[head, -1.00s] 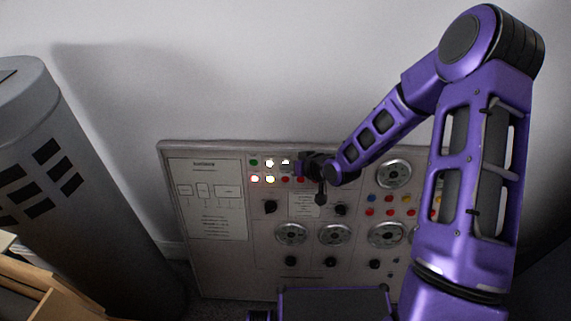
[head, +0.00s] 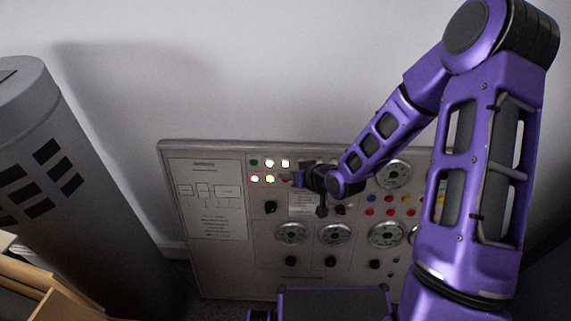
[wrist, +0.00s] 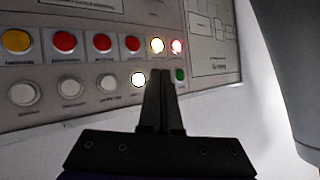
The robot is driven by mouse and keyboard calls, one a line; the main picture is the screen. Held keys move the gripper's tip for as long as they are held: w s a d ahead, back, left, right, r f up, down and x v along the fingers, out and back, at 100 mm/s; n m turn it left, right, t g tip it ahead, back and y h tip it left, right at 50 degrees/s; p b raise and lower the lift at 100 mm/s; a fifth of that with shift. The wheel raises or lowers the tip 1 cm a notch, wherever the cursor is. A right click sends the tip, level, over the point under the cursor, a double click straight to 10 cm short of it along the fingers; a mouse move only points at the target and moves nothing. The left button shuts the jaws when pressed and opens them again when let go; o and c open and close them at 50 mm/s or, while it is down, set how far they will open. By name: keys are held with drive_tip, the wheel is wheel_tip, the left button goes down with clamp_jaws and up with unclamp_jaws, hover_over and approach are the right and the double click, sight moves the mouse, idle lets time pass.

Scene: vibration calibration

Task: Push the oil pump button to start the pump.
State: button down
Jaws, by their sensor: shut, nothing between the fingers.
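The control panel (head: 215,260) leans against the wall, with rows of round buttons in its upper part. Below are a lit red button (head: 255,179) and a lit yellow button (head: 270,179). My gripper (head: 298,178) is shut and empty in front of these rows. In the wrist view its fingertips (wrist: 161,75) overlap the row between a lit white button (wrist: 138,79) and the green button (wrist: 180,75). Contact cannot be told. Labels are unreadable, so I cannot tell which is the oil pump button.
Dials (head: 335,235) and black knobs (head: 291,261) fill the panel's lower part. A large grey cylinder (head: 75,215) stands at the left, with wooden boards (head: 45,300) at its foot. The wall (head: 250,80) above the panel is bare.

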drive_tip(key=shift+s+r, duration=0.2)
drive_tip(key=shift+s, duration=0.85)
